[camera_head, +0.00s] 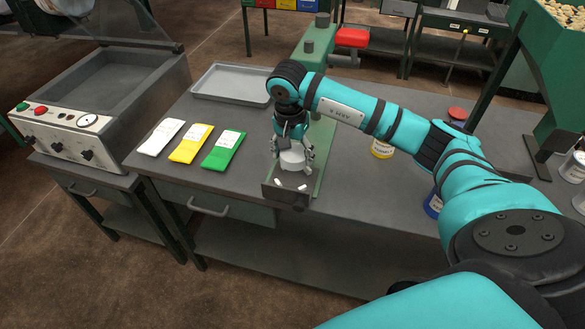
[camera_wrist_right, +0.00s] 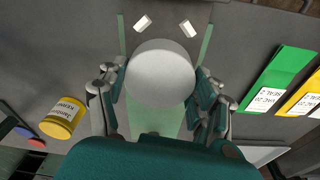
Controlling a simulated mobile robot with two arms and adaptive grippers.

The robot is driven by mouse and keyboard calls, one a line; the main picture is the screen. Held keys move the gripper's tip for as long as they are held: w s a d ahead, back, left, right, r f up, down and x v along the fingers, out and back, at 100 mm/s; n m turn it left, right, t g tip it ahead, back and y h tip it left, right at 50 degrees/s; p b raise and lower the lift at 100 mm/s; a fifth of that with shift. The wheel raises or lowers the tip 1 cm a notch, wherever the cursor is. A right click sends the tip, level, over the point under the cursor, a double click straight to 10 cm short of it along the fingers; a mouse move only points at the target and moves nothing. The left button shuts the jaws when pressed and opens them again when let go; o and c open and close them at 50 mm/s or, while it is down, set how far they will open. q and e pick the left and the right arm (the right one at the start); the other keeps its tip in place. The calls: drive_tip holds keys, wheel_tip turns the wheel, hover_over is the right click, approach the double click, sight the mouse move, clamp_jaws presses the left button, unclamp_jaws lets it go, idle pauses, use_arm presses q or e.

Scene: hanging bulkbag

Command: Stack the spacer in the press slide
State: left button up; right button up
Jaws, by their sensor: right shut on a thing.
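My right gripper (camera_head: 292,158) is shut on a light grey round piece, which I take for the spacer (camera_head: 292,161). In the right wrist view the spacer (camera_wrist_right: 158,73) shows as a pale disc between the two fingers (camera_wrist_right: 160,90). They are over the press slide, a narrow green-edged channel (camera_head: 318,160) with a dark front end (camera_head: 283,199). I cannot tell whether the spacer touches the slide. Two small white pieces (camera_wrist_right: 143,22) (camera_wrist_right: 187,28) lie in front of the spacer, towards the slide's front end. My left gripper is not in view.
White, yellow and green packets (camera_head: 222,150) lie left of the slide. A grey tray (camera_head: 233,84) is behind them. A control box with a basin (camera_head: 68,130) stands at the left. A yellow container (camera_head: 382,149) and a blue one (camera_head: 433,205) stand to the right.

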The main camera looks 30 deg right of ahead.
sight(294, 179)
drive_tip(key=shift+f, duration=0.7)
drive_tip(key=shift+a+f, duration=0.1)
drive_tip(key=shift+f, duration=0.25)
drive_tip(key=shift+f+p, duration=0.4)
drive_tip(key=shift+f, duration=0.3)
wheel_tip(294, 179, down, 2)
drive_tip(key=shift+f+p, duration=0.15)
drive_tip(key=shift+p, duration=0.15)
drive_tip(key=shift+f, duration=0.15)
drive_tip(key=shift+f+b, duration=0.3)
drive_tip(key=shift+b, duration=0.05)
drive_tip(key=shift+s+f+b, duration=0.2)
drive_tip(key=shift+f+b, duration=0.15)
drive_tip(key=shift+b, duration=0.05)
drive_tip(key=o, duration=1)
drive_tip(key=shift+s+a, duration=0.1)
drive_tip(key=o, duration=0.4)
drive_tip(key=shift+f, duration=0.25)
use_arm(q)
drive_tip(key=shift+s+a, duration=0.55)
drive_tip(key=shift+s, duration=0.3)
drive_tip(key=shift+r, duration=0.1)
use_arm(e)
drive_tip(key=shift+r, duration=0.1)
